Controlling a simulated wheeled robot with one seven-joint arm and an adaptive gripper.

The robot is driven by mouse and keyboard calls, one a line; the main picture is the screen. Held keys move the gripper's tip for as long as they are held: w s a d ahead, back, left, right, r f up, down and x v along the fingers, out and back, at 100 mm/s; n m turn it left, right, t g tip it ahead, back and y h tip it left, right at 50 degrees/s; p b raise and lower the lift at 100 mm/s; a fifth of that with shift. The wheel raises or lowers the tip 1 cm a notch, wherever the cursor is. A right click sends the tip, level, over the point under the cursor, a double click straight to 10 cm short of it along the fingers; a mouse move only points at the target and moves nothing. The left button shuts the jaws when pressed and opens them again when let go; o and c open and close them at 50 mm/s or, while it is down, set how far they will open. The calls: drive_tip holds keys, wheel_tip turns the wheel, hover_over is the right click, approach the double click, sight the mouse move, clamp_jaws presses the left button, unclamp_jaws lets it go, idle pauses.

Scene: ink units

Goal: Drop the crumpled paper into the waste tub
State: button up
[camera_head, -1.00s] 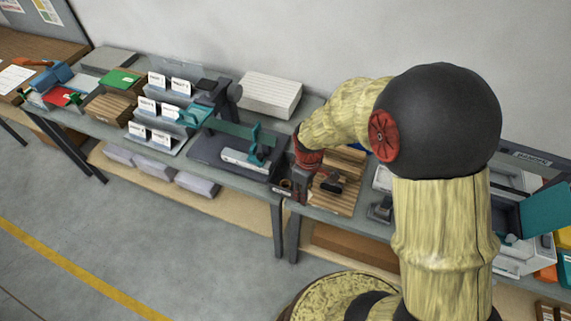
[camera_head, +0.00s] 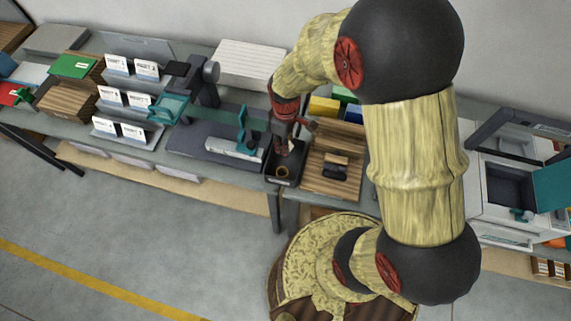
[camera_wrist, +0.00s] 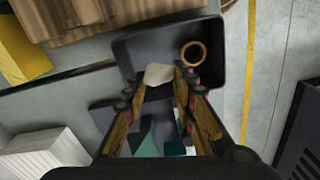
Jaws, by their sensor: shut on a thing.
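The crumpled paper (camera_wrist: 158,74) is a small off-white lump at the fingertips of my gripper (camera_wrist: 170,78) in the wrist view. The gripper is shut on it, and the fingers hide part of it. In the head view my gripper (camera_head: 286,146) points down at the back part of a dark open tub (camera_head: 284,181), which looks like the waste tub. In the wrist view the paper shows against the inside of this tub (camera_wrist: 137,45). Its exact height above the tub floor cannot be told. A copper-coloured ring (camera_wrist: 193,53) lies in the tub.
A slatted wooden tray (camera_head: 325,185) with dark items stands right of the tub. A white stack (camera_head: 250,60) stands behind. Card holders (camera_head: 120,98) fill the bench further left.

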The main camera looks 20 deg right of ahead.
drive_tip(key=shift+f+b, duration=0.7)
drive_tip(key=shift+f, duration=0.6)
drive_tip(key=o, duration=0.8)
wheel_tip(320, 180, up, 12)
drive_tip(key=shift+r, duration=0.1)
